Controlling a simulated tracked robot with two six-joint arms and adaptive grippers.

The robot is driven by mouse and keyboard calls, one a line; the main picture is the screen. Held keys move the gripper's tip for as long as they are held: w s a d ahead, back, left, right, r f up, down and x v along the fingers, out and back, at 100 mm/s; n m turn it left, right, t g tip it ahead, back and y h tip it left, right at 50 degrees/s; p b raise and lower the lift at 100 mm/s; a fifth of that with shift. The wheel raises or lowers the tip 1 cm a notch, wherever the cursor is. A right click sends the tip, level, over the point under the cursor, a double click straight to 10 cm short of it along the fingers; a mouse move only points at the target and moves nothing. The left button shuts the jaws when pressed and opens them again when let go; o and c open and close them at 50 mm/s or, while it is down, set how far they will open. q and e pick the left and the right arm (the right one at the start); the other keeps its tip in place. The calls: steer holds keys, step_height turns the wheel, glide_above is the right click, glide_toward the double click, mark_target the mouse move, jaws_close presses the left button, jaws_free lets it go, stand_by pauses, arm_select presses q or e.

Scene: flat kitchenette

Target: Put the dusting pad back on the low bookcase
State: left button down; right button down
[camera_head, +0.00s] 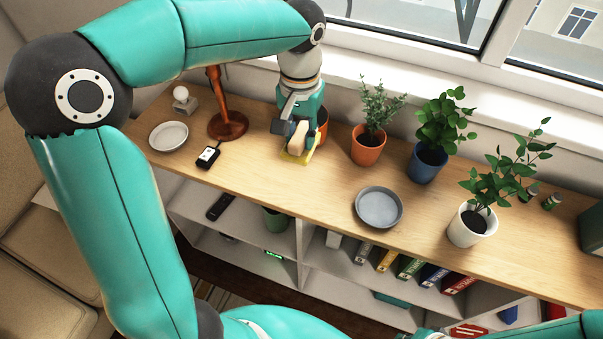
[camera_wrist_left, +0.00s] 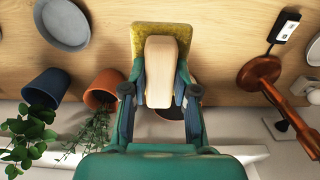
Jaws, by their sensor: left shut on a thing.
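The dusting pad (camera_head: 296,157) is a yellow pad with a pale wooden grip. My left gripper (camera_head: 299,138) is shut on its wooden grip, above the back part of the low bookcase's wooden top (camera_head: 320,180). In the left wrist view the pad (camera_wrist_left: 149,38) shows past the fingertips (camera_wrist_left: 160,92), with the wooden grip between the fingers. I cannot tell whether the pad touches the top. My right gripper is not in view.
An orange pot (camera_head: 322,122) is just behind the left gripper, partly hidden. To its right stand potted plants (camera_head: 369,146) and a grey dish (camera_head: 379,208). To its left are a wooden stand (camera_head: 228,125), a small black-and-white device (camera_head: 208,157) and a pale dish (camera_head: 168,136). The wood in front is clear.

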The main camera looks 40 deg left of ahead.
arm_select(q)
step_height(320, 180, down, 14)
steer(key=shift+f, duration=0.1)
stand_by(0.4)
steer(key=shift+f, duration=0.2)
steer(key=c, duration=0.9)
jaws_free()
steer(key=shift+r, duration=0.1)
steer(key=shift+r, duration=0.1)
step_height(320, 180, up, 12)
